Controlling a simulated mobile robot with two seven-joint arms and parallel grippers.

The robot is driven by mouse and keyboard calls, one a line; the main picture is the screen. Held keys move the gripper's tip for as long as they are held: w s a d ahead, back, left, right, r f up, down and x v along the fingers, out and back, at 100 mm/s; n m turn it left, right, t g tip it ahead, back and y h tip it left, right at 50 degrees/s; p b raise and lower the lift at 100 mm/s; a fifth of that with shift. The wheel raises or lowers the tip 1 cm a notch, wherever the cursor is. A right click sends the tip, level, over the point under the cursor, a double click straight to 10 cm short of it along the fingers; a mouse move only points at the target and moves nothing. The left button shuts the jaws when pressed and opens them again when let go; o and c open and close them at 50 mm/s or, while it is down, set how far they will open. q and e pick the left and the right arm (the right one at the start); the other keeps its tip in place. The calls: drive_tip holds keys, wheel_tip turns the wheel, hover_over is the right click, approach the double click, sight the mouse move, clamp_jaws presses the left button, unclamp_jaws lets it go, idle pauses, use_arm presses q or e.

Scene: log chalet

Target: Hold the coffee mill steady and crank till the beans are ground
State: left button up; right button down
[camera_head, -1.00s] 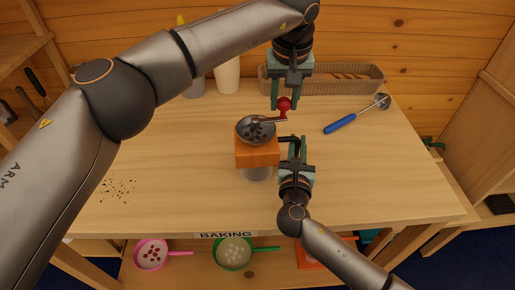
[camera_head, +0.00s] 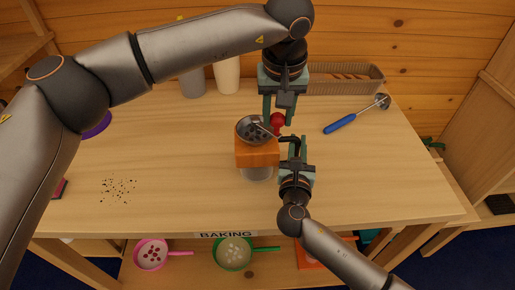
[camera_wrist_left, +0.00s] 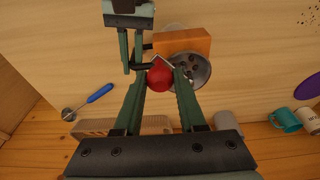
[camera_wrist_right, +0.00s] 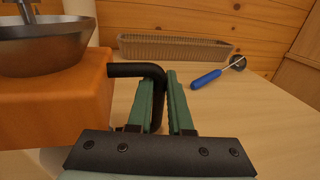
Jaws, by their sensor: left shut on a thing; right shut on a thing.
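The coffee mill has an orange wooden body (camera_head: 257,156) and a metal hopper (camera_head: 247,131) with dark beans in it. It stands upright on the table. My left gripper (camera_head: 278,115) is shut on the red crank knob (camera_head: 277,122), right of the hopper; the left wrist view shows the knob (camera_wrist_left: 160,77) between its fingers. My right gripper (camera_head: 293,148) is shut on the black side handle (camera_wrist_right: 140,70), which bends down between its fingers in the right wrist view. A clear jar (camera_head: 257,174) shows at the mill's front; its contents are unclear.
A wicker basket (camera_head: 345,80) and pale canisters (camera_head: 228,75) stand at the back. A blue-handled scoop (camera_head: 342,124) lies to the right. Dark grains (camera_head: 118,188) are scattered at left. Pink (camera_head: 151,254) and green (camera_head: 233,253) pans sit on the shelf below. The table's front left is mostly clear.

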use_arm(q)
drive_tip(key=shift+a, duration=0.3)
drive_tip(key=a, duration=0.2)
drive_tip(key=s+a, duration=0.1)
drive_tip(key=a, duration=0.1)
drive_tip(key=shift+s+a, duration=0.2)
idle(0.4)
drive_tip(key=shift+w+a+f, duration=0.1)
drive_tip(key=shift+w+a, duration=0.25)
drive_tip(key=shift+a, duration=0.3)
drive_tip(key=shift+w+a+r, duration=0.1)
drive_tip(key=shift+w+a, duration=0.2)
drive_tip(key=shift+a, duration=0.4)
drive_tip(key=shift+w+a+f, duration=0.1)
drive_tip(key=shift+w+a, duration=0.25)
drive_tip(key=shift+a, duration=0.3)
drive_tip(key=shift+w+a, duration=0.25)
drive_tip(key=shift+w, duration=0.5)
drive_tip(key=shift+w+a, duration=0.25)
drive_tip(key=shift+w, duration=0.55)
drive_tip(key=shift+w+a, duration=0.25)
drive_tip(key=shift+w, duration=0.5)
